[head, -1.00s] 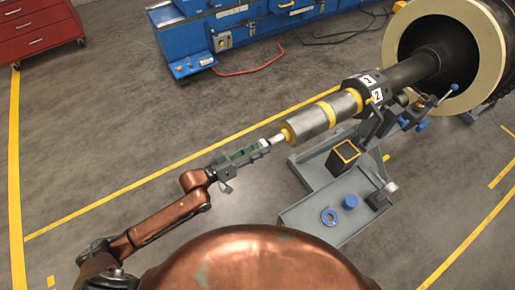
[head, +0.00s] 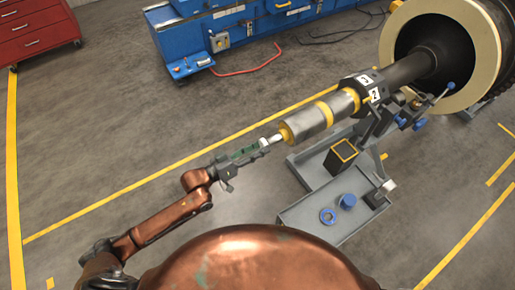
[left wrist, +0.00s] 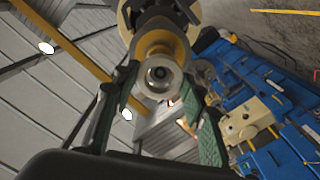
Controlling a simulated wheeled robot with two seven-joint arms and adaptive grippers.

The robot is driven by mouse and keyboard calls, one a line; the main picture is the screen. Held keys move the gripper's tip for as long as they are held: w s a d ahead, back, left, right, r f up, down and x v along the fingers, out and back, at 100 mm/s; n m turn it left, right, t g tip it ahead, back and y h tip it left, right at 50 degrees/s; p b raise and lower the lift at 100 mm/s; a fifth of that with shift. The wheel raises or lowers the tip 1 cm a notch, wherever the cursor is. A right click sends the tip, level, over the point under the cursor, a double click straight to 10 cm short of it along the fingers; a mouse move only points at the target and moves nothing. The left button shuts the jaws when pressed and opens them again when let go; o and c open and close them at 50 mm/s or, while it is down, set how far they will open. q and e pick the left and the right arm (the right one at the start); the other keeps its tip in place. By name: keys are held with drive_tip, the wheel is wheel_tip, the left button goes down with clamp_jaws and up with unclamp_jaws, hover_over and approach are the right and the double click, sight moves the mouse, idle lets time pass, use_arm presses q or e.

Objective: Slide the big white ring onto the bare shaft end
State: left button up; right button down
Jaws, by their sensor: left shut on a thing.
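The rotor's grey cylinder (head: 308,123) points toward me, with a yellow collar (head: 286,132) and a thin pale shaft end (head: 275,139). My left gripper (head: 263,143) is at this end, roughly in line with the shaft. In the left wrist view its two green-padded fingers (left wrist: 161,80) are shut on the sides of the white ring (left wrist: 160,94). The ring faces the camera, with the round shaft end (left wrist: 158,73) showing in its middle and the yellow collar (left wrist: 160,42) behind. I cannot tell how deep the ring sits on the shaft. My right gripper is out of view.
A grey stand (head: 308,168) carries the rotor, with a tray (head: 300,212) holding a blue ring (head: 328,216) and a blue cylinder (head: 347,201). A large cream ring (head: 483,62) is at far right. Blue machinery (head: 180,40) stands behind.

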sight(268, 143)
use_arm(q)
drive_tip(key=shift+w+d, duration=0.35)
drive_tip(key=shift+d, duration=0.15)
idle(0.3)
drive_tip(key=shift+w+d, duration=0.3)
drive_tip(key=shift+d, duration=0.05)
idle(0.5)
drive_tip(key=shift+p+x, duration=0.3)
drive_tip(key=shift+x, duration=0.75)
drive_tip(key=shift+w+d, duration=0.15)
drive_tip(key=shift+d, duration=0.1)
drive_tip(key=shift+w+d, duration=0.15)
drive_tip(key=shift+d, duration=0.2)
drive_tip(key=shift+w+d, duration=0.25)
drive_tip(key=shift+d, duration=0.1)
idle(0.4)
drive_tip(key=o, duration=1.2)
drive_tip(key=shift+c, duration=0.2)
